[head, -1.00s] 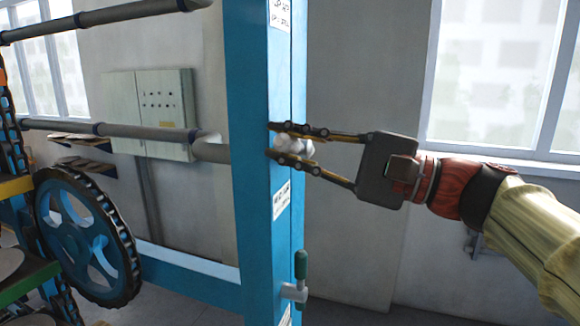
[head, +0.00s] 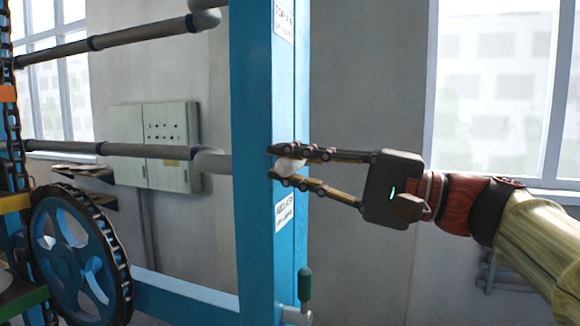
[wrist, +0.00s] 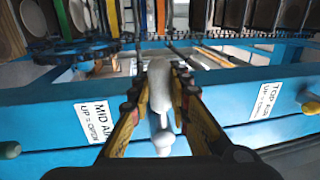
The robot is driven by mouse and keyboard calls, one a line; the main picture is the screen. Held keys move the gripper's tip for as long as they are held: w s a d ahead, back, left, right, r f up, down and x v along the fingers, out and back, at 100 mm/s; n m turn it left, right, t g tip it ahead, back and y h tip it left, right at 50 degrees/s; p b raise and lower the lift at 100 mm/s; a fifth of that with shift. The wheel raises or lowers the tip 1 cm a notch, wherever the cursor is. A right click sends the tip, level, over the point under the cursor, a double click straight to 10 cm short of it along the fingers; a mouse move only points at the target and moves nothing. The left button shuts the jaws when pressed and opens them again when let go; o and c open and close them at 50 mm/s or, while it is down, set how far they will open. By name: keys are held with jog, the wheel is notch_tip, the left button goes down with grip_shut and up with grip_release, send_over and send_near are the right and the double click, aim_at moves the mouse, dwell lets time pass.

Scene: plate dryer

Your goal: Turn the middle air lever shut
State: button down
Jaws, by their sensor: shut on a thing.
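The middle air lever's pale metal part (head: 290,166) is on the blue post (head: 254,180), between my gripper's fingers. In the wrist view the pale lever body (wrist: 161,95) runs between both fingers. My gripper (head: 280,165) reaches in from the right and is shut on it. The fingers hide most of the lever, so its handle angle is hard to tell. A label (wrist: 98,118) reading "MID AIR, UP = OPEN" is beside it in the wrist view.
A lower lever with a green upright handle (head: 304,284) is further down the post. Another label (wrist: 270,98) reads "TOP AIR". A grey pipe (head: 125,150) meets the post from the left. A blue wheel (head: 75,255) is lower left.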

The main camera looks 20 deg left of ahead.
jog(key=shift+f, duration=0.15)
jog(key=c, duration=1.7)
grip_release()
jog(key=shift+c, duration=0.2)
jog(key=shift+o, duration=0.4)
jog(key=d+f, duration=0.1)
jog(key=d, duration=1.1)
jog(key=shift+s+f, duration=0.35)
jog(key=shift+s, duration=0.1)
